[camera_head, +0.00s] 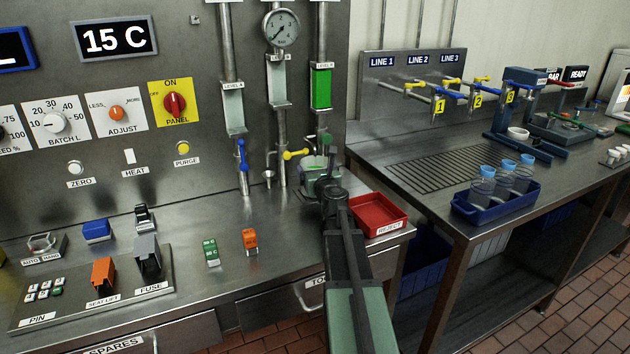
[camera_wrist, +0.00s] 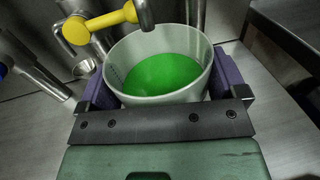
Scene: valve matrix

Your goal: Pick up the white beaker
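The white beaker (camera_wrist: 160,99) holds bright green liquid and stands upright between the two purple-padded fingers of my gripper (camera_wrist: 165,90) in the wrist view. The pads lie against its left and right sides, with no clear gap showing. In the head view my gripper (camera_head: 322,180) is at the right end of the steel counter, below the column with the green-filled tube.
A yellow-handled valve (camera_wrist: 100,22) on the pipes is close to the beaker's rim. A red REJECT tray (camera_head: 379,214) sits just right of my arm. Orange and green blocks (camera_head: 250,241) stand on the counter to the left. The counter between them and my gripper is clear.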

